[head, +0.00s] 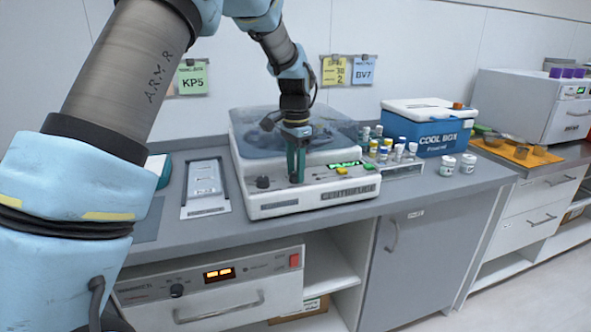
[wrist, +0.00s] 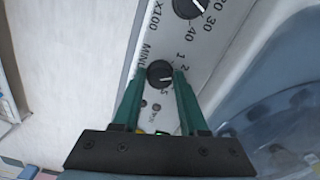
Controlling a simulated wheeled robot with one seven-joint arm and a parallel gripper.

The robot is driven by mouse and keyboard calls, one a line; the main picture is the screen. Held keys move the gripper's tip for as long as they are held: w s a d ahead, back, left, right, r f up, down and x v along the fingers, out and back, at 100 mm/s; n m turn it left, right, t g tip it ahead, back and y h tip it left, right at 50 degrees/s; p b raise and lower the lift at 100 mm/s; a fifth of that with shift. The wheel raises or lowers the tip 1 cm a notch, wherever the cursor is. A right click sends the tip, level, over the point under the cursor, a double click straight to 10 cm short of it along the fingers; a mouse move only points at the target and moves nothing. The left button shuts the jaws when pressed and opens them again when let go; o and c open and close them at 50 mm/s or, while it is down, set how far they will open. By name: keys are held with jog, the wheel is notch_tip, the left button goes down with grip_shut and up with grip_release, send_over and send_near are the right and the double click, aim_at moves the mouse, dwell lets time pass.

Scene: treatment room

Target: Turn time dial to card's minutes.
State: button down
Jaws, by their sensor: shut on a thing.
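The centrifuge (head: 260,209) stands on the counter with its control panel facing front. Its time dial (wrist: 160,72) is a small black knob beside the letters "MIN" and numbers including 1, 2 and 5 in the wrist view. My gripper (head: 296,180) reaches down to the panel, with its green fingers shut on the time dial, one on each side. The dial's pale mark seems to point toward the 5 side, but is small. A yellow card (head: 334,71) hangs on the wall; its small print is hard to read.
A second black dial (wrist: 187,6), marked x100, sits beside the time dial. A green display (head: 345,165) is lit. Other cards read KP5 (head: 193,81) and BV7 (head: 363,71). Several vials (head: 383,153) and a blue cool box (head: 422,137) stand to the right.

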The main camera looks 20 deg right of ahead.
jog(key=shift+c, duration=2.2)
grip_release()
notch_tip(320, 180, up, 11)
jog(key=b, duration=0.2)
jog(key=shift+f, duration=0.1)
jog(key=a+f+n, duration=0.4)
jog(key=a, duration=0.7)
jog(key=a+f+n, duration=0.3)
jog(key=a+n, duration=0.1)
jog(key=a, duration=0.7)
jog(key=s+a+f+n, duration=0.3)
jog(key=s+a, duration=0.2)
jog(key=a, duration=0.2)
jog(key=s+a+f+n+t, duration=0.1)
jog(key=s+a+f+n, duration=0.2)
jog(key=s+a, duration=0.3)
jog(key=shift+a+f+n+t, duration=0.3)
jog(key=shift+a+n, duration=0.3)
jog(key=shift+a, duration=0.3)
